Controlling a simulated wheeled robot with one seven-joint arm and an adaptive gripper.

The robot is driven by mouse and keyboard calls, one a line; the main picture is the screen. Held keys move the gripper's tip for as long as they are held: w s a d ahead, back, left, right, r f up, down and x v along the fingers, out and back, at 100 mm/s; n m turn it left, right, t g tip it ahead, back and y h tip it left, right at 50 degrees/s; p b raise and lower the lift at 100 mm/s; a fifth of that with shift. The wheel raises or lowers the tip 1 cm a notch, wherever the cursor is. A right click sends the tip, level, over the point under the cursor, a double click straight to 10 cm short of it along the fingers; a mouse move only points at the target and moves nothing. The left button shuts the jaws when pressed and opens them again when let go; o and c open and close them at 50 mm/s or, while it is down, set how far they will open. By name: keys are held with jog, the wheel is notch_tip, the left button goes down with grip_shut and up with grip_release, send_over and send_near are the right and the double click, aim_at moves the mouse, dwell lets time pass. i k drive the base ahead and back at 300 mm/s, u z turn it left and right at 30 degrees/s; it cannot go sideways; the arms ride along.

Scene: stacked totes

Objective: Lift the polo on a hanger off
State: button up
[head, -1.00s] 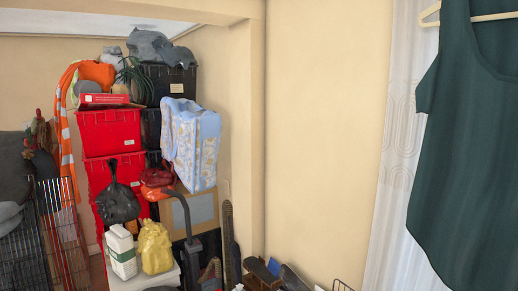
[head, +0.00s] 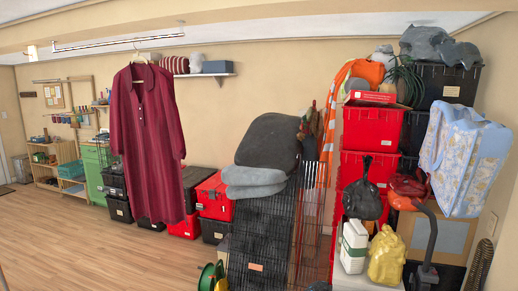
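No polo shows clearly in the head view. A long maroon garment with thin stripes, long sleeves and a buttoned neck opening (head: 148,140) hangs upright at the left. It looks more like a long tunic than a polo. Its light hanger (head: 140,59) shows at the neck, below a ceiling rail (head: 118,41); how the hanger is held up is not clear. My gripper is not in view.
Red totes (head: 370,128) and black totes are stacked at the right, with bags and loose items on and around them. A black wire crate (head: 258,240) with grey cushions stands mid-right. A wall shelf (head: 205,75) is behind. Wooden floor (head: 75,250) is open at the left.

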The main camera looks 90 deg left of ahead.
aim_at(145, 127)
jog(key=u, duration=3.6)
jog(key=k, duration=0.6)
jog(key=u, duration=0.55)
jog(key=i, duration=1.1)
jog(key=u, duration=0.5)
jog(key=i, duration=1.6)
jog(key=z, duration=0.95)
jog(key=i, duration=1.05)
jog(key=z, duration=1.45)
